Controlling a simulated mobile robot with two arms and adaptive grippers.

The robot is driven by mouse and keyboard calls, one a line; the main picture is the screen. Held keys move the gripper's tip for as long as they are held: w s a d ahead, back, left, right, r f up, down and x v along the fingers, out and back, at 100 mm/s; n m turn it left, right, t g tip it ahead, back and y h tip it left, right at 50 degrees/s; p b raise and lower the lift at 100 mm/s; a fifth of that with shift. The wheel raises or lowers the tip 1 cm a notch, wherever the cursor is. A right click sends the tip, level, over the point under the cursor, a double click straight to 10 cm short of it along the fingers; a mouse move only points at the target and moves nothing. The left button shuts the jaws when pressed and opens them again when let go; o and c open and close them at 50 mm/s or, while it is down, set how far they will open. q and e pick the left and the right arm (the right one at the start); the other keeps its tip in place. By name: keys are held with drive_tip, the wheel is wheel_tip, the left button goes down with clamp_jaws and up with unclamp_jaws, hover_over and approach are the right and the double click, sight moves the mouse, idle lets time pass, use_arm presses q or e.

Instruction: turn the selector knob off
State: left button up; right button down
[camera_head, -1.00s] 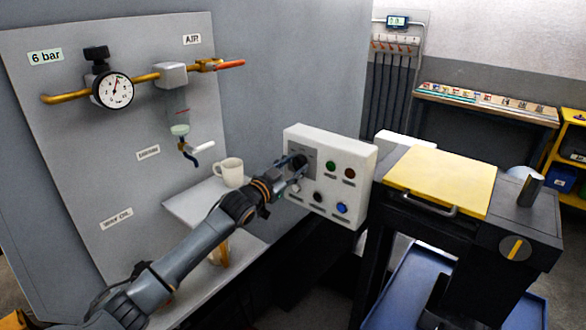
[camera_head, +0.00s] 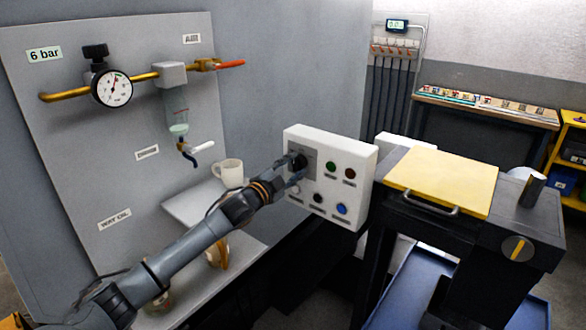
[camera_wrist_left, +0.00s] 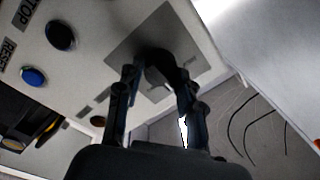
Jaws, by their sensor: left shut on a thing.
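The selector knob (camera_wrist_left: 160,66) is a black knob on a grey plate at the upper left of the white control box (camera_head: 360,165). It also shows in the head view (camera_head: 300,161), partly covered by my gripper. My left gripper (camera_wrist_left: 155,78) is at the knob, its two fingers on either side of it, shut on it. The knob's pointer and the plate's markings are too dark or hidden to read. My right gripper is not in view.
The box also carries green (camera_head: 331,168), red (camera_head: 349,173), black (camera_head: 318,197) and blue (camera_head: 341,208) buttons. A white mug (camera_head: 230,172) stands on a small shelf near my left arm. A yellow-topped machine (camera_head: 440,175) stands at the right.

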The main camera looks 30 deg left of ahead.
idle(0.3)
use_arm(q)
drive_tip(key=o, duration=1.2)
drive_tip(key=shift+c, duration=0.2)
drive_tip(key=s, duration=1.2)
drive_tip(key=shift+a+f, duration=0.2)
drive_tip(key=shift+f, duration=0.15)
drive_tip(key=shift+f, duration=0.1)
